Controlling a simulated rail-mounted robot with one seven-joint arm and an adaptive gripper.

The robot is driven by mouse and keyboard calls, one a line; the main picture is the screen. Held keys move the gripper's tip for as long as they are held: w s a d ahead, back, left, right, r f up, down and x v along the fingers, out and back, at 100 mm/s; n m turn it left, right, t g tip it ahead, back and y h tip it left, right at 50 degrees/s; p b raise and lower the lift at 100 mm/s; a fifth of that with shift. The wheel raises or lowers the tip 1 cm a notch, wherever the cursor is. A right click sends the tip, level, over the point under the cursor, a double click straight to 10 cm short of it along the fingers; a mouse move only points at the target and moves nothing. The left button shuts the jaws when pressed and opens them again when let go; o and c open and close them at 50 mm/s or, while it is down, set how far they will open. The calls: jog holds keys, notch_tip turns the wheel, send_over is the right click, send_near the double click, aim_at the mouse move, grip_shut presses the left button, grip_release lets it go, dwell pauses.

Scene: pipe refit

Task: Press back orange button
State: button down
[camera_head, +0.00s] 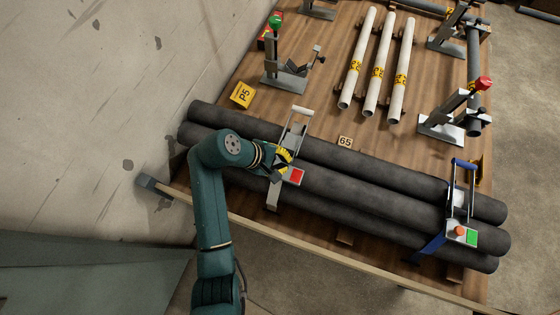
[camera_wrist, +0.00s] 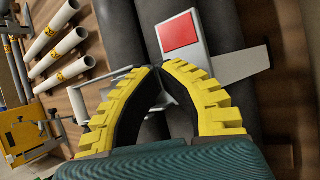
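Two clamp units sit across thick dark pipes. The left unit (camera_head: 298,128) has a pale handle and a red square (camera_head: 297,176), which also shows in the wrist view (camera_wrist: 180,35). No orange button shows on the left unit; my gripper covers part of it. My gripper (camera_head: 285,162) is at the left unit, beside the red square. In the wrist view its yellow fingers (camera_wrist: 160,69) curve together, tips nearly meeting, with nothing seen held.
The dark pipes (camera_head: 355,160) lie along the front of the wooden table (camera_head: 330,60). Several white pipes (camera_head: 378,70) lie behind. A wall is at left.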

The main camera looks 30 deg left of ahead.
jog(key=shift+r+p, duration=1)
jog(key=shift+p, duration=0.45)
notch_tip(320, 180, up, 5)
jog(key=p, duration=0.6)
jog(key=shift+r, duration=0.1)
